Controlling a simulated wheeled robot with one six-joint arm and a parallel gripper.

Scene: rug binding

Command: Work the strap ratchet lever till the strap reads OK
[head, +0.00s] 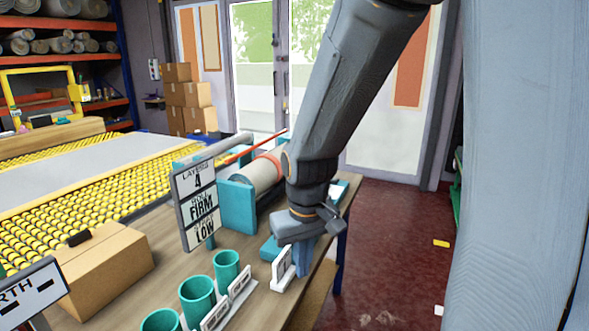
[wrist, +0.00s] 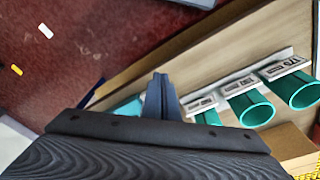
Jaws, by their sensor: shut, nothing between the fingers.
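A status board (head: 197,203) stands on the bench; it reads LAYERS 4, FIRM, and LOW on its bottom line. Behind it a rolled rug (head: 258,174) lies in a teal cradle (head: 237,206), with a reddish strap (head: 272,160) around it. My gripper (head: 304,262) points down over the right edge of the bench, beside a small teal block. In the wrist view my gripper (wrist: 160,82) has its fingers together, with nothing held. I cannot make out the ratchet lever; my arm covers part of the roll's near end.
Several teal cups (head: 198,297) with white label stands line the bench's front, close to my gripper. A cardboard box (head: 98,269) sits at the left. A yellow roller table (head: 60,210) is behind. The red floor (head: 395,250) right of the bench is mostly clear.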

